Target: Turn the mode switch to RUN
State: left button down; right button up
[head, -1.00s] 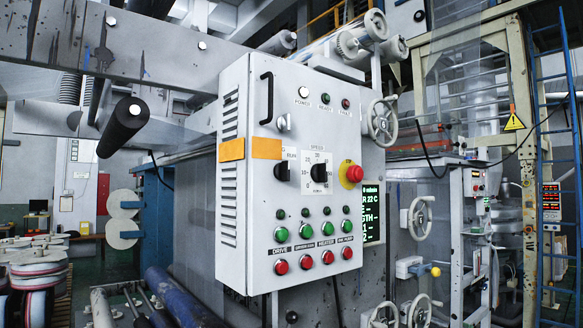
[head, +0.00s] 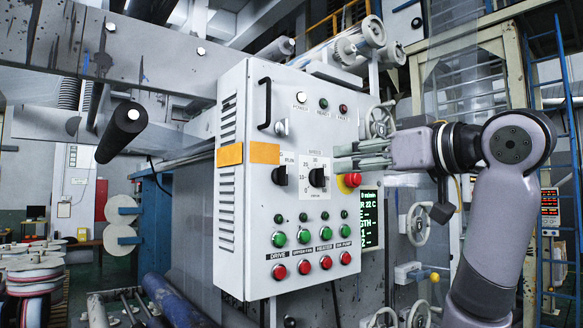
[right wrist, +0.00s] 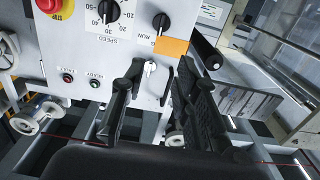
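The mode switch (head: 280,175) is a black rotary knob on the left of the grey control box (head: 262,220), with a RUN label at its upper right. I cannot tell which way it points. It also shows at the top of the right wrist view (right wrist: 160,22), where the box appears upside down. My right gripper (head: 340,157) reaches in from the right, in front of the box's right side, near the speed knob (head: 319,177). In the right wrist view the two fingers (right wrist: 160,72) are apart and empty, with the latch showing between them. My left gripper is not in view.
Rows of green and red buttons (head: 326,237) lie below the knobs. A black handle (head: 266,100) and a silver latch (head: 282,127) stick out at upper left. A handwheel (head: 380,121) is at right.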

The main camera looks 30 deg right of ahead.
aim_at(287, 167)
jog(key=w+p, duration=0.2)
jog(key=w, duration=0.3)
jog(key=w+a+p, duration=0.1)
jog(key=w+p, duration=0.1)
jog(key=w, duration=0.4)
jog(key=w+p, duration=0.1)
jog(key=w, duration=0.5)
jog(key=shift+w+a+p, duration=0.2)
jog(key=shift+p, duration=0.2)
jog(key=shift+c, duration=0.5)
grip_shut()
jog(key=shift+r, duration=0.1)
